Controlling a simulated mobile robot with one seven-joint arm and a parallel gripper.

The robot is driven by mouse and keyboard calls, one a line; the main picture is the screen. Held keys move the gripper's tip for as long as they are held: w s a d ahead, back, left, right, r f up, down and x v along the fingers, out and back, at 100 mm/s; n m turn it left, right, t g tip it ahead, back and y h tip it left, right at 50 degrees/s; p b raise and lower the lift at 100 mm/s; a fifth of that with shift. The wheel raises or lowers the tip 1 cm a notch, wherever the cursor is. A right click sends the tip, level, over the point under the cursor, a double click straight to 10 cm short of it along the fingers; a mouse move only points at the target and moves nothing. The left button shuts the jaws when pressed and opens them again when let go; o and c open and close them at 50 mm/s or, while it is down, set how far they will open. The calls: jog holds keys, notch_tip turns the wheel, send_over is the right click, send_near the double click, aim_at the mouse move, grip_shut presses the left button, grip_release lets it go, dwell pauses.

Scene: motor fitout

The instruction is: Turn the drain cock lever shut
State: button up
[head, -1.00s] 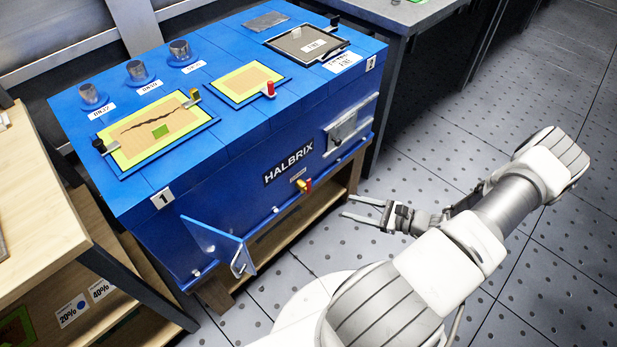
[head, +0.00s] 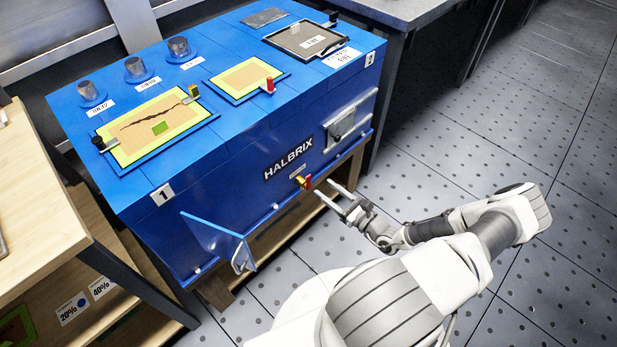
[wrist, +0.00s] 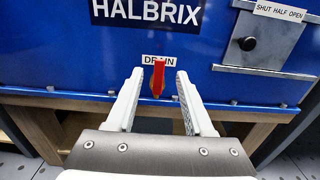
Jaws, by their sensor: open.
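The drain cock has a red lever (wrist: 158,76) under a "DRAIN" label on the blue HALBRIX cabinet's front. In the wrist view the lever stands roughly upright in the picture, and a little brass shows at its lower end. In the head view the red lever and brass body of the drain cock (head: 303,182) sit low on the front panel. My gripper (wrist: 154,80) is open, with one finger on each side of the lever in the wrist view. In the head view my gripper (head: 325,192) is just right of the cock; contact cannot be told.
An open blue flap (head: 215,238) juts from the cabinet's lower left. A grey slide plate with a black knob (wrist: 262,40), labelled "SHUT HALF OPEN", is at the right. A wooden stand (wrist: 60,135) is below. Perforated floor (head: 480,110) is free at the right.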

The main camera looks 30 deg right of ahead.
aim_at(310, 177)
jog(key=b+x, duration=0.1)
jog(key=x, duration=0.7)
jog(key=shift+w, duration=0.1)
grip_shut()
